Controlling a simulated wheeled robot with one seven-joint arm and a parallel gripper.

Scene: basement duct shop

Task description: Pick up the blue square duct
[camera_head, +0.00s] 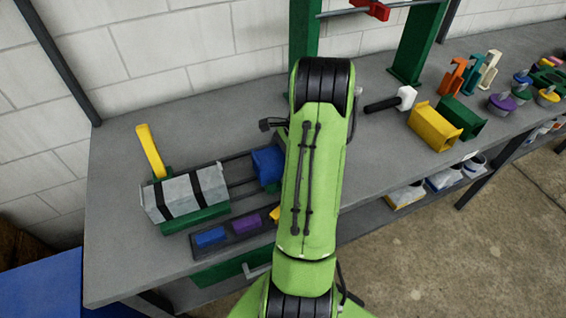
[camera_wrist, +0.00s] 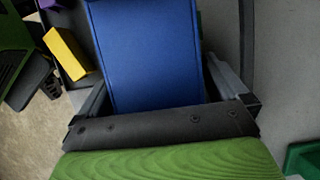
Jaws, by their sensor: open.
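The blue square duct (camera_head: 268,166) stands on the grey bench, just left of my green arm, which hides part of it in the head view. In the wrist view the blue duct (camera_wrist: 150,50) fills the upper middle, with a smooth flat face toward the camera. My gripper (camera_wrist: 156,75) is open, with one grey finger on each side of the duct. I cannot tell whether either finger touches it. In the head view my arm hides most of the gripper.
A grey block with black bands (camera_head: 186,193) and a yellow handle (camera_head: 151,151) sits left. A dark tray (camera_head: 220,240) with coloured blocks lies in front. A mallet (camera_head: 404,98) and yellow duct (camera_head: 434,127) lie right. A green frame (camera_head: 303,35) rises behind.

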